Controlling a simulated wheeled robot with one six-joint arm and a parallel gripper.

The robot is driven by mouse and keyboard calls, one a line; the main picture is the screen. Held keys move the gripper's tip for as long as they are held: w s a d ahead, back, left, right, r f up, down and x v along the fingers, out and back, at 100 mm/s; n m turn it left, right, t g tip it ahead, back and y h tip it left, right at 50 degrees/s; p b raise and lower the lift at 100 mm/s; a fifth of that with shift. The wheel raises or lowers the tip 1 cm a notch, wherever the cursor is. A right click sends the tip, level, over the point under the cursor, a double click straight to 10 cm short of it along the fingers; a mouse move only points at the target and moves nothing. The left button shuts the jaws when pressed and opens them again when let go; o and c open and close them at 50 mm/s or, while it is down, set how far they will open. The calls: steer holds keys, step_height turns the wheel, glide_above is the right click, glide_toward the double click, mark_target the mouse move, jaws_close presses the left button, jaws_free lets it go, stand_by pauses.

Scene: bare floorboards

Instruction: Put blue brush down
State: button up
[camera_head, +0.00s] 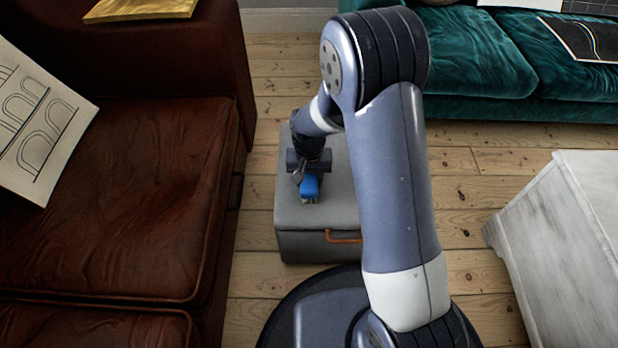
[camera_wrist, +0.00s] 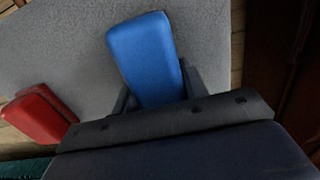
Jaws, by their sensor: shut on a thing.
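The blue brush (camera_head: 310,187) is in my gripper (camera_head: 309,176), over the top of a grey fabric box or ottoman (camera_head: 322,222). In the wrist view the blue brush (camera_wrist: 146,58) sticks out between the two dark fingers of my gripper (camera_wrist: 158,95), which are shut on it. The grey surface (camera_wrist: 75,50) lies behind it. I cannot tell whether the brush touches that surface.
A red object (camera_wrist: 38,112) lies at the left in the wrist view. A brown leather sofa (camera_head: 120,190) stands left, a teal sofa (camera_head: 480,60) at the back, and a whitish cabinet (camera_head: 570,230) right. Bare floorboards (camera_head: 465,190) lie between the ottoman and cabinet.

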steer(key=shift+f, duration=0.2)
steer(key=o, duration=1.1)
steer(key=shift+f, duration=0.1)
steer(key=shift+s+d, duration=0.1)
steer(key=shift+d+r, duration=0.1)
steer(key=shift+r, duration=0.4)
steer(key=r+p, duration=0.2)
steer(key=r, duration=0.4)
steer(key=r+p, duration=0.3)
steer(key=r, duration=0.2)
steer(key=shift+a+r, duration=0.2)
steer(key=shift+r, duration=0.15)
steer(key=shift+f, duration=0.1)
